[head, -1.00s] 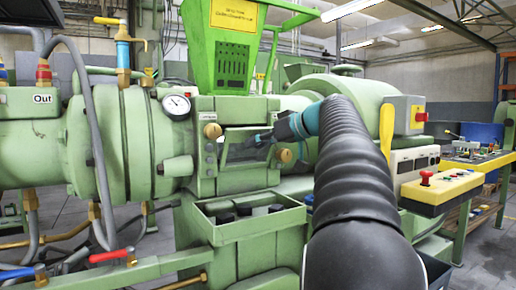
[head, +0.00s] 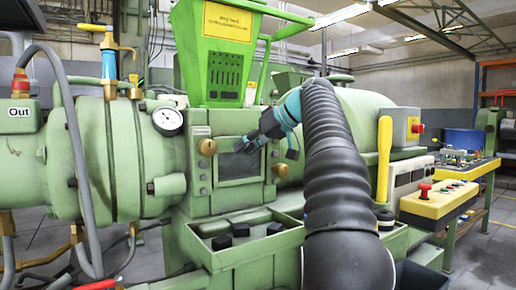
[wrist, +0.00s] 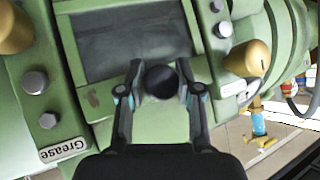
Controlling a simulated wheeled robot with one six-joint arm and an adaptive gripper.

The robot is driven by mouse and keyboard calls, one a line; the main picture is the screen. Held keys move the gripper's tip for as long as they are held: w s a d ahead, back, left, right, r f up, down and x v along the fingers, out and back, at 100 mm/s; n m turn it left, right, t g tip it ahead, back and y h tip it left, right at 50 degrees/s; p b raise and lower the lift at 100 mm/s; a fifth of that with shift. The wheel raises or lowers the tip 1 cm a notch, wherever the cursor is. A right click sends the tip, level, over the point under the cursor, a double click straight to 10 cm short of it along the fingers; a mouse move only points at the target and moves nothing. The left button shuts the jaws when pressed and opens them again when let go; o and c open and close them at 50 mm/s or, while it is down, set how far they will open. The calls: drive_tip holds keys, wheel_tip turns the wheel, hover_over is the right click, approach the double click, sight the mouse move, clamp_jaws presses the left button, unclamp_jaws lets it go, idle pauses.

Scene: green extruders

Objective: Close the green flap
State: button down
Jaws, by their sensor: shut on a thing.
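The green flap (wrist: 160,124) is on the front of the green extruder, by a dark rectangular area (head: 238,167) in a green frame. A round black knob (wrist: 160,82) sits at the edge of that area. My gripper (wrist: 160,73) has a finger on each side of the knob and is shut on it. In the head view, my gripper (head: 242,147) is at the upper edge of the dark area, its tips partly hard to make out. The flap's exact angle is hard to tell.
Brass knobs (head: 207,147) flank the frame, and a pressure gauge (head: 168,121) is at left. A green tray (head: 246,252) with black caps juts out below. A green hopper (head: 217,55) stands above. A yellow control box (head: 437,203) is at right.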

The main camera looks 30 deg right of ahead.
drive_tip(key=shift+w+a+r, duration=0.1)
drive_tip(key=shift+w+r, duration=0.05)
drive_tip(key=shift+r, duration=0.1)
idle(0.4)
drive_tip(key=c, duration=0.8)
unclamp_jaws()
drive_tip(key=shift+f, duration=0.1)
drive_tip(key=s+d+r, duration=0.3)
drive_tip(key=s+d, duration=0.5)
drive_tip(key=s, duration=0.5)
drive_tip(key=shift+s+d, duration=0.25)
drive_tip(key=shift+s, duration=0.1)
